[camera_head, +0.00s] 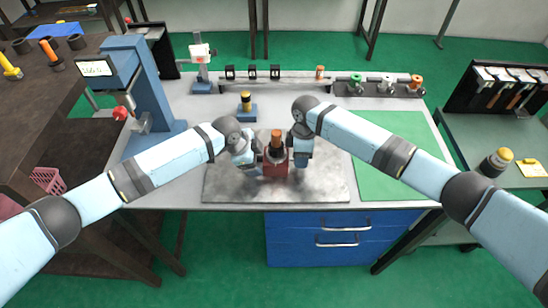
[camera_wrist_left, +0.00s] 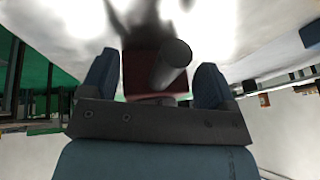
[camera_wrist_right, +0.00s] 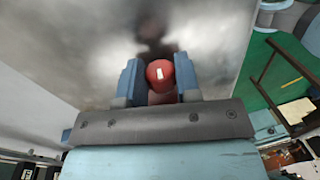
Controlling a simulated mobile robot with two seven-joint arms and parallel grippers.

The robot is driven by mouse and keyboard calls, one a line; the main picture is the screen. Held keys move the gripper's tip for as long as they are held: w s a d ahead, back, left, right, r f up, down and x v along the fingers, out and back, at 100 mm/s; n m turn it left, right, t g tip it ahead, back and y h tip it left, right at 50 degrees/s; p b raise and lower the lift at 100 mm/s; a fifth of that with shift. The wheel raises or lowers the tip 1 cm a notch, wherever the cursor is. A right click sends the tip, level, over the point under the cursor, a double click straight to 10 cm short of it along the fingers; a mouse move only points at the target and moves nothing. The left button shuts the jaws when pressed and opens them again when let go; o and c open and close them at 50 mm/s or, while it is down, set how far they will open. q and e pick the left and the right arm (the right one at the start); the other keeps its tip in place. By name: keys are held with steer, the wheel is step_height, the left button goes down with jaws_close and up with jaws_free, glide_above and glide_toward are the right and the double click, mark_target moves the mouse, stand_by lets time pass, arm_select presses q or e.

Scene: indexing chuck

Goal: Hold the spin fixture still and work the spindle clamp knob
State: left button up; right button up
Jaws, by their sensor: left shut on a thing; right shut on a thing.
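The spin fixture (camera_head: 275,168) is a red block on a grey metal plate, with a dark upright cylinder topped in orange (camera_head: 276,136). My left gripper (camera_head: 260,160) is at its left side. In the left wrist view, the dark red fixture body (camera_wrist_left: 140,72) is between its fingers, with a dark grey cylinder (camera_wrist_left: 172,62) in front. My right gripper (camera_head: 295,156) is at the fixture's right side. In the right wrist view, its fingers are shut on a round red knob (camera_wrist_right: 160,73) with a white mark. The knob is hidden in the head view.
The grey plate (camera_head: 225,190) lies on the bench, with a green mat (camera_head: 390,165) to its right. A blue press (camera_head: 150,85) stands at the left. A small blue stand with a yellow-topped part (camera_head: 246,110) is behind the fixture. A rail of several parts (camera_head: 385,88) runs along the back.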

steer(key=o, duration=1)
